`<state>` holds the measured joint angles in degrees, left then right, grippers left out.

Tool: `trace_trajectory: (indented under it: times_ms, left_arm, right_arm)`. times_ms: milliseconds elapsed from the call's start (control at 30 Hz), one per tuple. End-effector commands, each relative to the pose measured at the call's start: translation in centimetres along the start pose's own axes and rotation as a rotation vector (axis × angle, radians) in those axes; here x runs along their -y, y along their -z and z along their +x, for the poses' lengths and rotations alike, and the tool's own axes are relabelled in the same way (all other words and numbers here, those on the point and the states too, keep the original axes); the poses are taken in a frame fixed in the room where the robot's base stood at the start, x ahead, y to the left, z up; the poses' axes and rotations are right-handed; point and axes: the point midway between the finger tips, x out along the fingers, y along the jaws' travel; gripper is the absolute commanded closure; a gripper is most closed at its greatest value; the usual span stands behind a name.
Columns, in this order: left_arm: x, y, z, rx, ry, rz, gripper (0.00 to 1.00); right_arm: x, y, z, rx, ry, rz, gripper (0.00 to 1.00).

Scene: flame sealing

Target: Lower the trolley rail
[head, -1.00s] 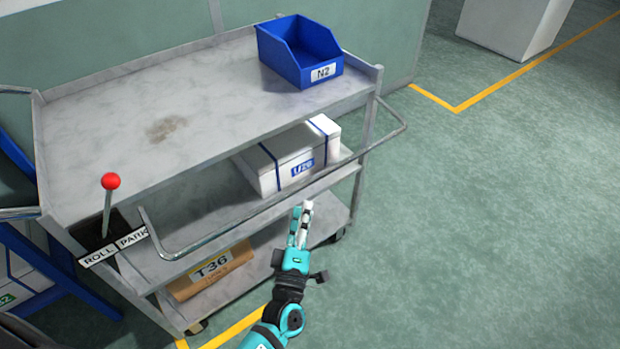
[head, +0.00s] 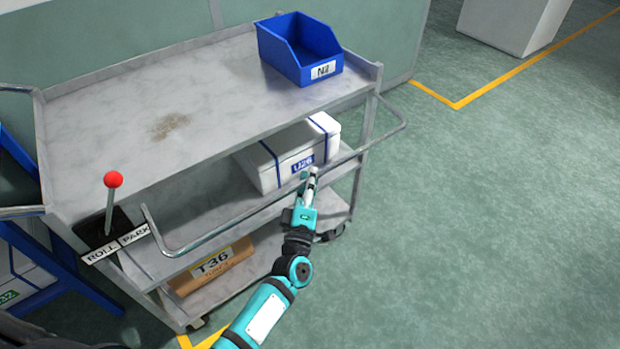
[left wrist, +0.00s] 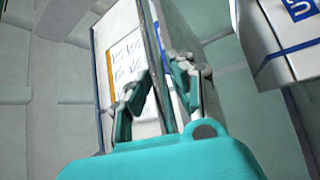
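The trolley rail (head: 240,217) is a bent metal bar standing out from the front long side of the grey trolley, below its top shelf. My left gripper (head: 309,174) is at the right half of the rail, in front of the white U26 box. In the left wrist view its fingers (left wrist: 158,82) are apart, with a thin grey bar, seemingly the rail, running between them. Whether the fingers touch it I cannot tell. A lever with a red knob (head: 113,180) stands at the trolley's left end beside ROLL and PARK labels. My right gripper is not in view.
A blue bin (head: 300,50) sits on the top shelf (head: 130,110). The white box (head: 275,168) is on the middle shelf and a brown T36 box (head: 212,272) on the lowest. A blue frame stands at the left.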

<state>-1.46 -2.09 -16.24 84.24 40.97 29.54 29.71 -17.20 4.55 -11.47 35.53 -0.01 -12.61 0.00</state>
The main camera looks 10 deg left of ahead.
Motion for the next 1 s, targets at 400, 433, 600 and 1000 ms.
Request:
trace_trajectory:
  times_ms: [400,433,600,1000]
  left_arm:
    - [-0.1,0.0,0.0,0.0,-0.001,-0.001,1.0]
    - [-0.1,0.0,0.0,0.0,-0.001,-0.001,1.0]
    - [-0.4,0.1,0.1,0.0,0.004,-0.007,1.0]
    - [-3.7,0.8,0.9,-0.001,0.085,-0.093,1.0]
  right_arm:
    - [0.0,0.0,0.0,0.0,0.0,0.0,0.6]
    - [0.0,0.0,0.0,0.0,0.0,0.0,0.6]
    - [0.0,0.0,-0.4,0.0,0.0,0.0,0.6]
    - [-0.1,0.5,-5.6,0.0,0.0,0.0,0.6]
